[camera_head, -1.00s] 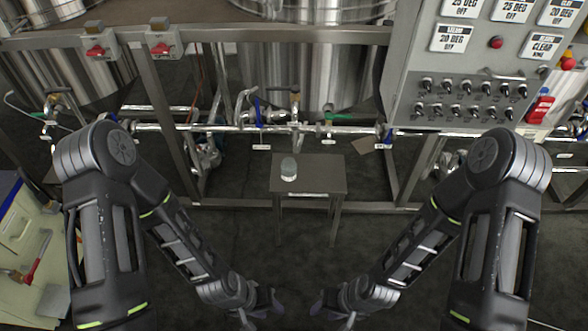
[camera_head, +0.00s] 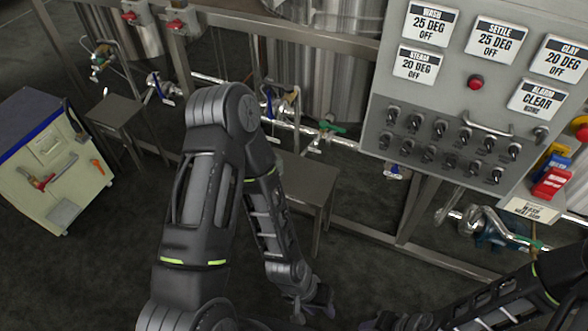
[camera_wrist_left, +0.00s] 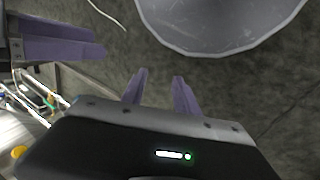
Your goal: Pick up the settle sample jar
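The settle sample jar is not visible now; in the earlier head view a small pale jar stood on the small grey table (camera_head: 318,185). My left arm now covers the left part of that table. My left gripper (camera_head: 318,302) is low in the head view, in front of the table and apart from it. In the left wrist view its two purple fingers (camera_wrist_left: 160,92) are apart with nothing between them. My right gripper (camera_head: 380,322) is at the bottom edge of the head view, partly cut off. Its purple fingers also show in the left wrist view (camera_wrist_left: 62,40), and their opening is unclear.
A grey control panel (camera_head: 445,105) stands at the right. Pipes and valves (camera_head: 330,128) run behind the table under steel tanks (camera_head: 335,85). A cream cabinet with a blue top edge (camera_head: 60,165) and another small table (camera_head: 115,112) stand at the left. Dark floor (camera_head: 120,260) is clear between.

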